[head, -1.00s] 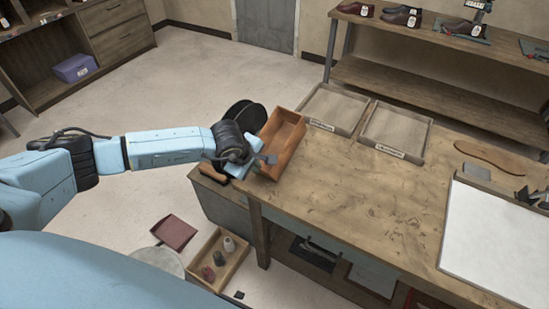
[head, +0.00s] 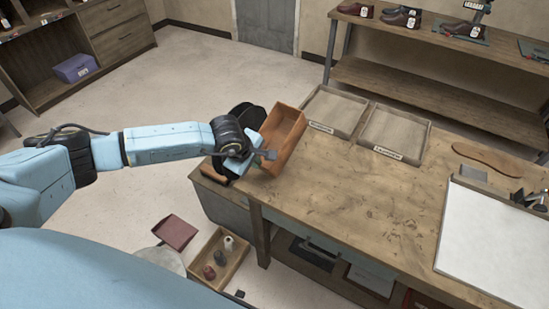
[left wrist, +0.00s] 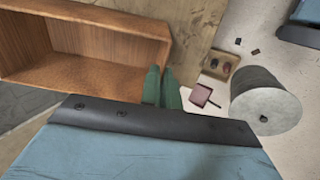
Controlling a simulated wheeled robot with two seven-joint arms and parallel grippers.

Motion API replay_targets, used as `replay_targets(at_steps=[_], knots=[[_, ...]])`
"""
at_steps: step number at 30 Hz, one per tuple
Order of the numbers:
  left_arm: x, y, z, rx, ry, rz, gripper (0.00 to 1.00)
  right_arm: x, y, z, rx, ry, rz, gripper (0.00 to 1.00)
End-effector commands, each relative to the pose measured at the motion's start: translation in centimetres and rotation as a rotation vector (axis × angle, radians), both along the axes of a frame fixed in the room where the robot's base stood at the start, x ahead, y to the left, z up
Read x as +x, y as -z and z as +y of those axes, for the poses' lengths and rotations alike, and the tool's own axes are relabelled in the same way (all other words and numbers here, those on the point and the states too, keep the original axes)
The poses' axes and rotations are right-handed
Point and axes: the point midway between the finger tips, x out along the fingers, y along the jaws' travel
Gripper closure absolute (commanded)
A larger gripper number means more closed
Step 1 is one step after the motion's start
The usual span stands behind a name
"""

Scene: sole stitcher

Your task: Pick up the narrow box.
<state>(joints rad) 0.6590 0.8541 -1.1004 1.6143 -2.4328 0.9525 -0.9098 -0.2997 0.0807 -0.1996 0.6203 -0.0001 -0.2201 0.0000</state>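The narrow box (head: 291,128) is an open orange-brown wooden box at the left end of the workbench (head: 330,175). It looks tilted, and whether its lower end touches the bench is hard to tell. My left gripper (head: 266,155) is at its near left side. In the left wrist view the box (left wrist: 85,70) fills the upper left, and the green fingers (left wrist: 162,88) are close together at its right end wall, seemingly with the wall between them. The inside that shows is empty. My right gripper is not in view.
Two labelled shallow trays (head: 307,125) (head: 371,147) lie on the bench right of the box. A white sheet (head: 490,240) and a brown sole (head: 488,157) lie further right. A crate with spools (head: 236,264) stands on the floor. The middle of the bench is clear.

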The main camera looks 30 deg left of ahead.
Motion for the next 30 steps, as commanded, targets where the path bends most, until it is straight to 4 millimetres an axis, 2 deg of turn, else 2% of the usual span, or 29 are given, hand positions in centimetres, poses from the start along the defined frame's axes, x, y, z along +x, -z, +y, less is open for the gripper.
replay_targets(at_steps=[15,25,30], knots=[[0.1,-3.3,0.0,-0.001,0.000,-0.003,1.00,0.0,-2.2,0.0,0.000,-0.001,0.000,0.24],[0.0,-3.2,-0.1,-0.001,0.004,-0.002,1.00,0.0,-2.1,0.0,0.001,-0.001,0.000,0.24],[-0.9,-2.2,-0.8,-0.003,0.101,0.000,1.00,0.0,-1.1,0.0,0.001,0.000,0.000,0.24]])
